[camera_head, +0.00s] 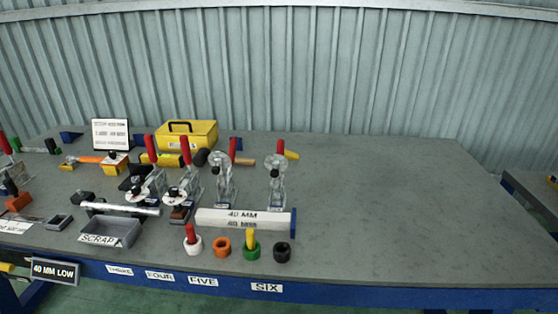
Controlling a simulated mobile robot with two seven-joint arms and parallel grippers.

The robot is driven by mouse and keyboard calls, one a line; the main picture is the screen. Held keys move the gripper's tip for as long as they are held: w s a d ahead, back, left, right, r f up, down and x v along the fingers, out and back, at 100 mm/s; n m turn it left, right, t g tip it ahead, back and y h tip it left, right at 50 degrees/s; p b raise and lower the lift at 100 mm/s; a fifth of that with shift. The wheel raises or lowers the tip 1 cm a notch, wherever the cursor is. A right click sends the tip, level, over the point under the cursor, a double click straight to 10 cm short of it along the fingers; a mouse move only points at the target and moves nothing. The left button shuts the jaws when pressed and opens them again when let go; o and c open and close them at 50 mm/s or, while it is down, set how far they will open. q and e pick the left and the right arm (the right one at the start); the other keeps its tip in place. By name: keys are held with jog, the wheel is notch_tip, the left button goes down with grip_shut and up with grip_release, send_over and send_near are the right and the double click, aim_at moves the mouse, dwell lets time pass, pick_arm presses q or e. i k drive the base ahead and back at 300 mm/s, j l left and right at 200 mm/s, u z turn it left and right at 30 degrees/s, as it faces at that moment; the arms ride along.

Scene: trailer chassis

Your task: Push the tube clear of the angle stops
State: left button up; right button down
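A thin silver round tube (120,209) lies roughly left to right behind the grey scrap tray, its right end close to a toggle clamp. A long white bar marked 40 MM (245,220) lies to its right, its right end at an upright blue plate (293,222). A dark block (84,197) sits by the left part of the silver tube. I cannot tell which pieces are the angle stops, or whether the tube touches them. Neither of my grippers is in view.
Several red-handled toggle clamps (222,180) stand behind the tube and bar. The scrap tray (122,232) is in front. Coloured round holders (222,247) line the front. A yellow toolbox (190,134) stands at the back. The bench's right half (400,210) is clear.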

aim_at(214, 217)
jog(key=i+l, duration=0.8)
jog(key=l, duration=0.2)
